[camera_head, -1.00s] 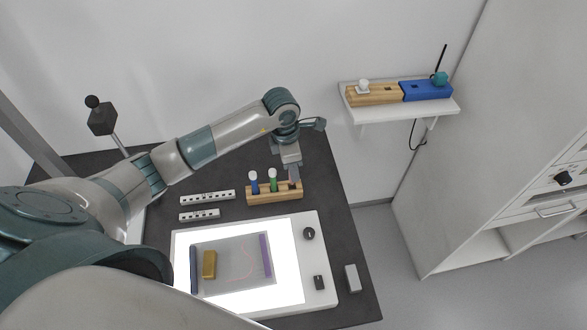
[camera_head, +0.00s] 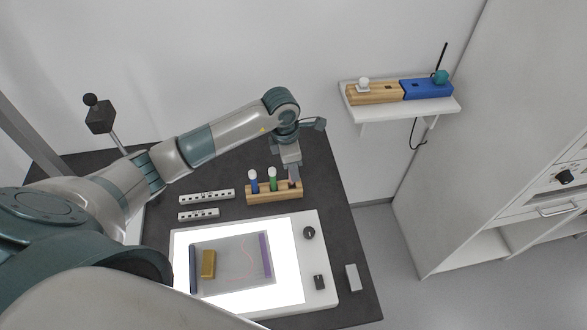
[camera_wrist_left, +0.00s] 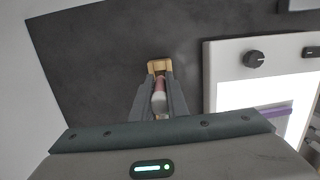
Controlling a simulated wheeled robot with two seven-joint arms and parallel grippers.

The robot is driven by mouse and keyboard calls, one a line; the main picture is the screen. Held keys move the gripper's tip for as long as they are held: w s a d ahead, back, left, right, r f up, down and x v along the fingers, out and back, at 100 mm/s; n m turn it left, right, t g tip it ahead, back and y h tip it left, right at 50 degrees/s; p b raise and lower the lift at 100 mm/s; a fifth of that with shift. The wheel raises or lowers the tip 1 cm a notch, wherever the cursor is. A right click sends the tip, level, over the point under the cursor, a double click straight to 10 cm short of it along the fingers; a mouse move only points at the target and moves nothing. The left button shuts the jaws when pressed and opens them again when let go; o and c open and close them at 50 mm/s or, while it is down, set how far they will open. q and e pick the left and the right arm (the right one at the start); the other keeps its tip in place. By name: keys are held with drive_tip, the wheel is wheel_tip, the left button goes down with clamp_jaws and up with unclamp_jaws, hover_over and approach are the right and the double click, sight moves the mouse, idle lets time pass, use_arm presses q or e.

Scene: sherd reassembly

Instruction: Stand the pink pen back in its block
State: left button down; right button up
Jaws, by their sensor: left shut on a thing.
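The wooden pen block (camera_head: 272,194) stands on the dark table behind the light panel. A blue pen (camera_head: 254,183) and a green pen (camera_head: 272,180) stand upright in it. My left gripper (camera_head: 295,184) is at the block's right end, pointing down. In the left wrist view, my left gripper (camera_wrist_left: 158,98) is shut on the pink pen (camera_wrist_left: 159,85), with the block's wooden end (camera_wrist_left: 160,66) just beyond it. The pen's lower end is hidden, so I cannot tell how deep it sits. The fingers hide the pen in the head view. My right gripper is out of view.
A lit panel (camera_head: 318,262) with knobs lies in front of the block, bearing a grey sheet and a yellow block (camera_head: 208,264). Two white slotted strips (camera_head: 207,197) lie left of the block. A wall shelf (camera_head: 400,112) holds wooden and blue blocks.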

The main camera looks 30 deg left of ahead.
use_arm(q)
drive_tip(key=shift+f+b, duration=0.3)
drive_tip(key=shift+f, duration=0.05)
drive_tip(key=shift+f+b, duration=0.45)
drive_tip(key=shift+f, duration=0.05)
drive_tip(key=shift+f, duration=0.15)
idle(0.3)
drive_tip(key=shift+f+b, duration=0.85)
drive_tip(key=shift+b, duration=0.1)
idle(0.3)
drive_tip(key=c, duration=1.7)
unclamp_jaws()
drive_tip(key=o, duration=0.6)
drive_tip(key=shift+r, duration=0.2)
